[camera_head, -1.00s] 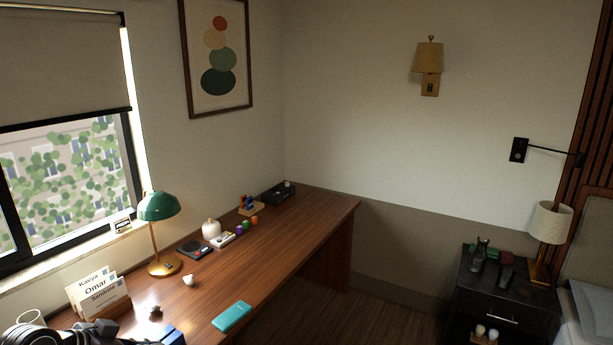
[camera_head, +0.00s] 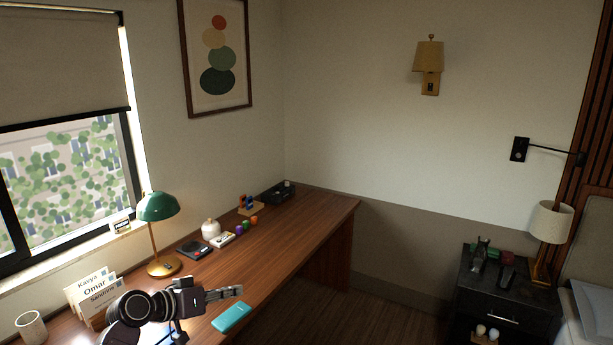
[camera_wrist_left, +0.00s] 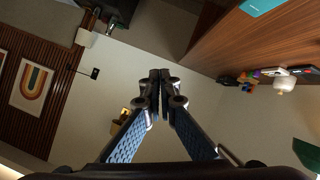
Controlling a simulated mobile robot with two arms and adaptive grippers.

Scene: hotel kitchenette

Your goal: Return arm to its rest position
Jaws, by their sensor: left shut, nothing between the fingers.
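My left gripper (camera_head: 238,291) shows at the lower left of the head view. It is above the near part of the wooden desk, pointing right, close to the teal flat item (camera_head: 231,317). Its fingers are together with nothing between them. In the left wrist view the two fingertips (camera_wrist_left: 160,76) meet at the middle, against a background of wall and floor. My left arm hides part of the desk behind it. My right gripper is in neither view.
On the wooden desk (camera_head: 290,236) stand a green lamp (camera_head: 158,207), name cards (camera_head: 98,292), a white cup (camera_head: 31,326) and several small items toward the back. A dark nightstand (camera_head: 495,290) stands at the right. Floor between them is clear.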

